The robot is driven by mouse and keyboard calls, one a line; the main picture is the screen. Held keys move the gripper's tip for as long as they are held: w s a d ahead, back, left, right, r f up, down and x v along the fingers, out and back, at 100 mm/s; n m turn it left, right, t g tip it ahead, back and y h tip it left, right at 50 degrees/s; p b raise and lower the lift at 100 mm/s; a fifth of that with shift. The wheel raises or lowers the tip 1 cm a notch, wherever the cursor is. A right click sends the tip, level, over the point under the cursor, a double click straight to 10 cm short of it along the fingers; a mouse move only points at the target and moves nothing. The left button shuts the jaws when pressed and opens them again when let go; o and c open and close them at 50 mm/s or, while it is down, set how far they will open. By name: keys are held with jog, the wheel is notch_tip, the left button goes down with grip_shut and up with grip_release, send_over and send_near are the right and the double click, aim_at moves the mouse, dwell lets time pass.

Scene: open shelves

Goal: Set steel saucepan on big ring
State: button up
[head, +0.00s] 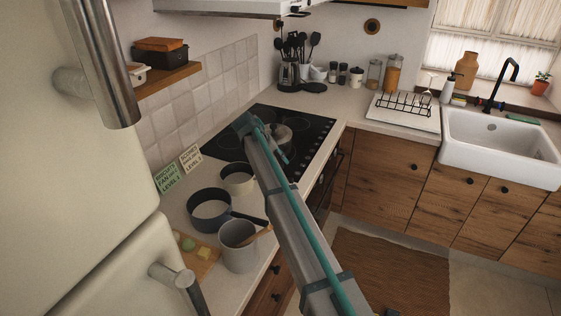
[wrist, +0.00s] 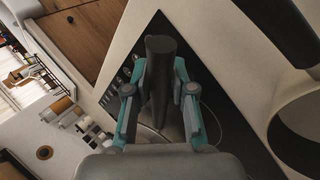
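The steel saucepan (head: 281,133) is at the hob, beyond my arm in the head view, partly hidden by it. I cannot tell whether it rests on the hob or is just above it. My gripper (wrist: 160,68) has its teal fingers on both sides of a dark handle (wrist: 160,48) and appears shut on it. The pan's body is mostly hidden behind my gripper in the wrist view. The black hob (head: 230,142) has several rings; a larger ring outline shows near its left front, partly behind my arm. Another ring outline (wrist: 208,122) shows right of the fingers.
On the counter left of the hob stand a cream pot (head: 238,180), a dark blue pan (head: 208,212) and a grey pot (head: 238,248). Two label cards (head: 190,158) lean near the wall. An extractor hood (head: 215,7) hangs above. A utensil holder (head: 289,75) stands behind the hob.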

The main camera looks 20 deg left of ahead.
jog(key=o, duration=0.4)
jog(key=shift+w+a+f, duration=0.15)
jog(key=shift+f, duration=0.05)
jog(key=shift+o, duration=0.2)
jog(key=shift+r, duration=0.15)
